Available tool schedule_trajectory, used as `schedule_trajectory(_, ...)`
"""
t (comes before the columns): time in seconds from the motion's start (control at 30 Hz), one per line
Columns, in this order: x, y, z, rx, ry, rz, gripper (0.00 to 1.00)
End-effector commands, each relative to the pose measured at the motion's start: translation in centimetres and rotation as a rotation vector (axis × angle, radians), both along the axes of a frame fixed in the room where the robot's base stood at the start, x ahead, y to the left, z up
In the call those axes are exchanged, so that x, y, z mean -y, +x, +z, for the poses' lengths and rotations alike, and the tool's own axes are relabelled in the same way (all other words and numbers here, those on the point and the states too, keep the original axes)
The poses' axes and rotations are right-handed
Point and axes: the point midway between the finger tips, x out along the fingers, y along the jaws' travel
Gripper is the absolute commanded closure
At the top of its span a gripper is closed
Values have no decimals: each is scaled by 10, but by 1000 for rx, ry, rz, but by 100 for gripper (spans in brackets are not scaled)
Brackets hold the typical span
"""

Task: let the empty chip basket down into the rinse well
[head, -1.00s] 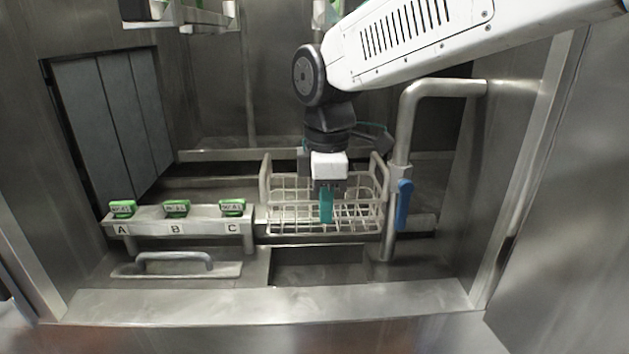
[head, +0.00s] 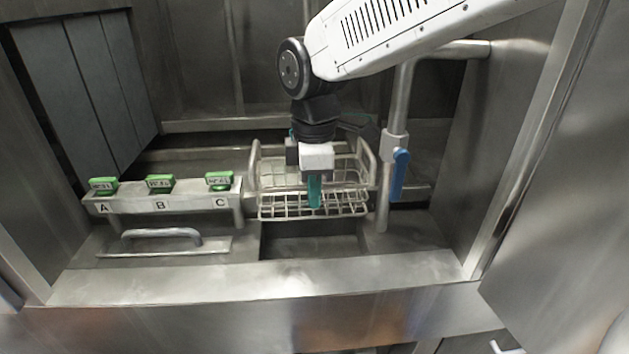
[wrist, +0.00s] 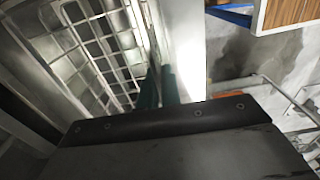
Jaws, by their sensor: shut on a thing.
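The empty chip basket (head: 270,178), a pale wire basket with raised end handles, is level in the middle of the head view. My gripper (head: 315,190) with teal fingers is shut on it; the exact wire gripped is hard to see. The basket's wire mesh (wrist: 115,50) fills the left of the wrist view, beside the teal fingers (wrist: 160,88). The rinse well (head: 315,246) is the dark rectangular opening in the deck, in front of and below the basket in the head view. I cannot tell the height of the basket over it.
A rail with green-tagged stations A, B and C (head: 160,203) stands left of the basket. A lid with a bar handle (head: 162,235) lies before it. A pipe with a blue lever (head: 399,174) rises close to the basket's right. A steel ledge (head: 250,282) runs in front.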

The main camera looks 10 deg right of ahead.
Motion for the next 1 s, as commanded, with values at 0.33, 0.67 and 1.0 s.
schedule_trajectory(0.33,1,1,-21,0,0,-2,100)
schedule_trajectory(0.67,1,0,-40,-1,-1,-2,100)
schedule_trajectory(1.0,1,0,-60,0,0,-2,100)
